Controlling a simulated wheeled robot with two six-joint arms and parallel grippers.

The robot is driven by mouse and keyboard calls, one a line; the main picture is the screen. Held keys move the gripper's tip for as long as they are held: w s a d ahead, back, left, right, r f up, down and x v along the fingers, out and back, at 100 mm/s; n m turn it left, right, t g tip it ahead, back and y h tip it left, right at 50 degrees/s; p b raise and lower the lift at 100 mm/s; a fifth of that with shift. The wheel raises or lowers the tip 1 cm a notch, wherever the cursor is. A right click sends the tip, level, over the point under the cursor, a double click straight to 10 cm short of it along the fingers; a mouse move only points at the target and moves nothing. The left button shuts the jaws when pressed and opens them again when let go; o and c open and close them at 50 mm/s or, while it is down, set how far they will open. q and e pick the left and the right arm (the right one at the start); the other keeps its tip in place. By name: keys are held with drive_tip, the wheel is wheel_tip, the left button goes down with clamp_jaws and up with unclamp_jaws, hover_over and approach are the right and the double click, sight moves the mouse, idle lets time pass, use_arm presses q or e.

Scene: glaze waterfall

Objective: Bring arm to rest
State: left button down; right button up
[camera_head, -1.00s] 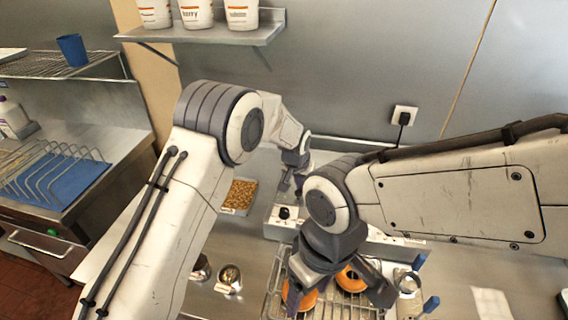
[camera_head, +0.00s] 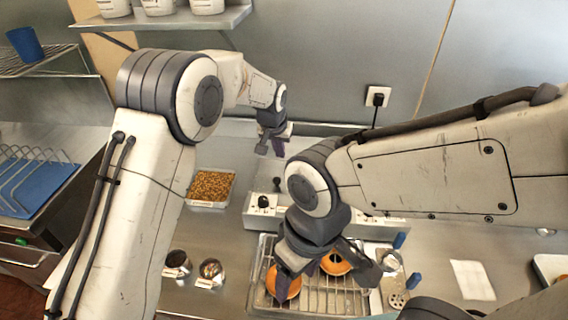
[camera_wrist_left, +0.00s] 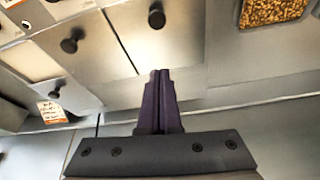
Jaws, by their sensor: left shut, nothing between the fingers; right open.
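My left gripper (camera_head: 271,146) is at the upper middle of the head view, in front of the back wall and above the counter behind the control box. Its dark purple fingers are together and empty, as the left wrist view (camera_wrist_left: 159,102) also shows. My right gripper (camera_head: 326,272) is lower, over the wire rack, with its fingers spread apart. Two orange-glazed doughnuts, one at the left (camera_head: 284,284) and one at the right (camera_head: 337,262), lie on the wire rack (camera_head: 322,302) below it. The right gripper partly hides both doughnuts.
A control box (camera_head: 262,203) with black knobs stands behind the rack. A tray of brown crumbs (camera_head: 211,186) and small metal bowls (camera_head: 211,270) lie to the left. A shelf with white tubs (camera_head: 165,22) juts from the wall at upper left. A plugged socket (camera_head: 377,97) is on the wall.

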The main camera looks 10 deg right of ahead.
use_arm(q)
drive_tip(key=s+a+r+m+g+b, duration=0.1)
drive_tip(key=s+r, duration=0.3)
drive_tip(key=s, duration=0.6)
drive_tip(key=s+a+r+m+g, duration=0.1)
drive_tip(key=s+r, duration=0.2)
drive_tip(key=s, duration=0.7)
drive_tip(key=s+a+f+g, duration=0.1)
drive_tip(key=s+a, duration=0.3)
drive_tip(key=s, duration=0.5)
drive_tip(key=s+a+f+m, duration=0.1)
drive_tip(key=s+a, duration=0.3)
drive_tip(key=s, duration=0.6)
drive_tip(key=shift+s+f+g+b, duration=0.3)
drive_tip(key=shift+f+g+b, duration=0.1)
drive_tip(key=shift+f, duration=0.1)
